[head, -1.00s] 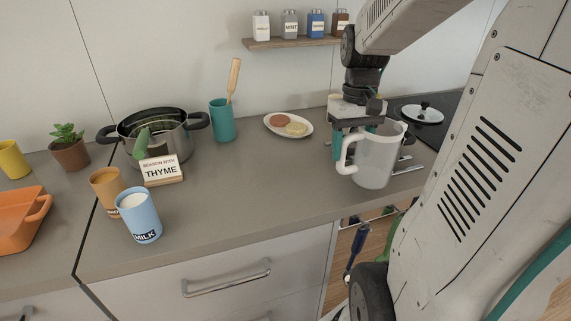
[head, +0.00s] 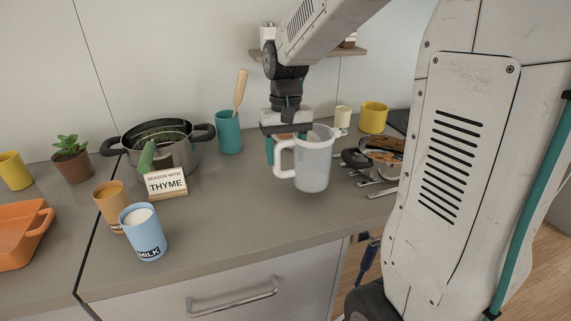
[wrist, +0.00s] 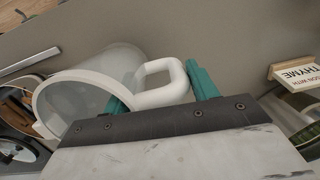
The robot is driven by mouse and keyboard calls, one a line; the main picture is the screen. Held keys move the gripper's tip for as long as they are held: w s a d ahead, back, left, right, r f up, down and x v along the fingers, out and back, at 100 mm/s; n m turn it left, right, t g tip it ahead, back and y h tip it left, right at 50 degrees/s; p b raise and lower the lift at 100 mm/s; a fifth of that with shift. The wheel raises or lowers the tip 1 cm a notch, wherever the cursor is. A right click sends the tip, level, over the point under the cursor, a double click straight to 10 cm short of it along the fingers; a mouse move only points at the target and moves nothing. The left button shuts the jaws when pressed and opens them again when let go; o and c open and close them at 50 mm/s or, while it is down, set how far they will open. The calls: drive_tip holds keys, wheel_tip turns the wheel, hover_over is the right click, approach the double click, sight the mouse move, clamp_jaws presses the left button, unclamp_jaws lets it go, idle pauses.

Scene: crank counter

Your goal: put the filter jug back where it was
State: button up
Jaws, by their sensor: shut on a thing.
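The filter jug (head: 314,165) is a frosted, see-through jug with a white rim and a white handle on its left side. In the head view it is upright over the right half of the counter; I cannot tell if its base touches the counter. My gripper (head: 287,150) is above and behind the handle, pointing down, with teal fingers. In the wrist view the jug (wrist: 85,95) lies to the left, and my gripper (wrist: 160,90) has its fingers on both sides of the handle, shut on it. The plate behind is mostly hidden by my arm.
Cutlery and a pan-like dark item (head: 383,155) lie right of the jug, with a yellow mug (head: 373,117) behind. Left are the thyme sign (head: 166,183), pot (head: 172,152), milk cup (head: 143,232) and teal utensil holder (head: 229,133). The counter's front middle is clear.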

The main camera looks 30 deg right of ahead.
sight(285, 174)
drive_tip(key=shift+a+f, duration=0.1)
drive_tip(key=shift+f, duration=1.65)
drive_tip(key=shift+f, duration=0.2)
drive_tip(key=o, duration=1.5)
drive_tip(key=shift+r, duration=0.2)
